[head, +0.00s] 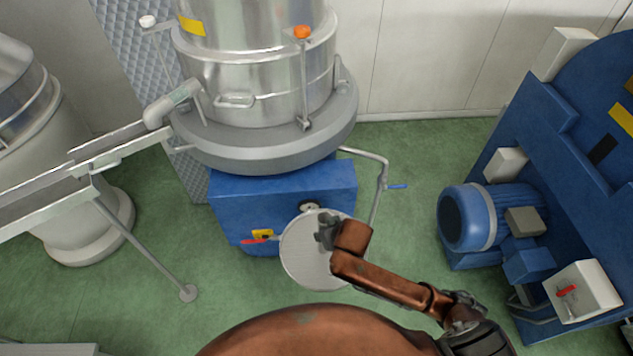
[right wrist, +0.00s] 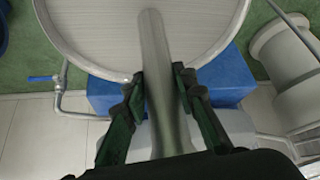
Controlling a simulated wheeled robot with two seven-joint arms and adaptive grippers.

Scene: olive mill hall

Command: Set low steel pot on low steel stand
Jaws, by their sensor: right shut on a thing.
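The low steel pot (head: 300,262) shows in the head view as a shallow round piece of pale steel in front of the blue machine base. In the right wrist view its pale inside and rim (right wrist: 95,30) fill the top. My right gripper (head: 325,232) is over its upper part in the head view. In the right wrist view the fingers of this gripper (right wrist: 160,85) are shut on a tapered steel bar, which looks like the pot's handle. I cannot make out a separate low steel stand. My left gripper is in neither view.
A blue motor (head: 468,217) stands right. A chute and its leg (head: 140,245) are left. Green floor lies between.

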